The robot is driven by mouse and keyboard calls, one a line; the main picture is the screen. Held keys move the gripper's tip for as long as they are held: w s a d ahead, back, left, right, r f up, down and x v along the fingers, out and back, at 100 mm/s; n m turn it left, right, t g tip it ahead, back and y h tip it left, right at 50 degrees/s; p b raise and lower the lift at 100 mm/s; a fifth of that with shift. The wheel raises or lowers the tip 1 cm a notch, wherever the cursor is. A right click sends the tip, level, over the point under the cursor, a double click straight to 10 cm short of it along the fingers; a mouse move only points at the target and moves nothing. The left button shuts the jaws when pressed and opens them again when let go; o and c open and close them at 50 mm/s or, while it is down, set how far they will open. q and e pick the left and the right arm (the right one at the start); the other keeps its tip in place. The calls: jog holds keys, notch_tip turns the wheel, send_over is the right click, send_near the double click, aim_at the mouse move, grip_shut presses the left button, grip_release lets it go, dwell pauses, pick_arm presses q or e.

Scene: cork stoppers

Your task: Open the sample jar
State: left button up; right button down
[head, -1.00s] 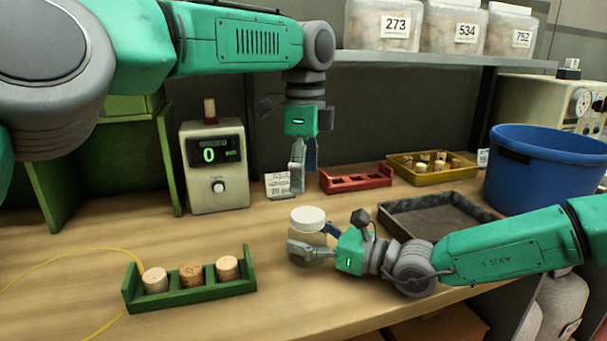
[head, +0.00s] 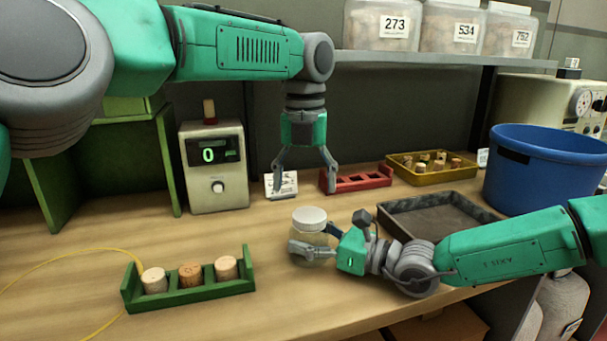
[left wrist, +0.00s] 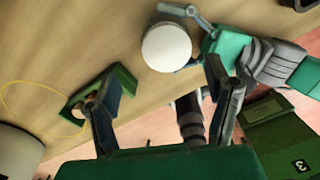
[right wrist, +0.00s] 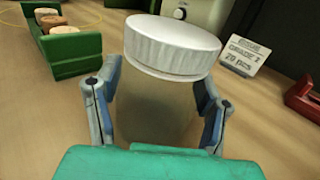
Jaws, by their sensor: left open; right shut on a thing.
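The sample jar (head: 311,240) stands upright on the bench, with a clear body and a white ribbed lid (head: 309,217) seated on top. My right gripper (head: 312,250) is shut around the jar's body, one finger on each side, below the lid; the right wrist view shows the jar (right wrist: 165,105) between both fingers. My left gripper (head: 305,188) is open and empty, pointing down above and behind the jar. In the left wrist view the lid (left wrist: 167,47) lies beyond the open fingertips (left wrist: 165,75).
A green rack (head: 190,292) with three corks stands left of the jar. A dark tray (head: 440,215) and a blue bucket (head: 545,170) are to the right. Behind stand a meter box (head: 216,165), a label card (head: 283,185), a red rack (head: 358,181) and a yellow cork tray (head: 430,168).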

aim_at(305, 214)
pick_arm(q)
notch_tip(305, 214, down, 5)
jog(key=shift+d+f, duration=0.1)
jog(key=shift+d, duration=0.05)
jog(key=shift+f, duration=0.65)
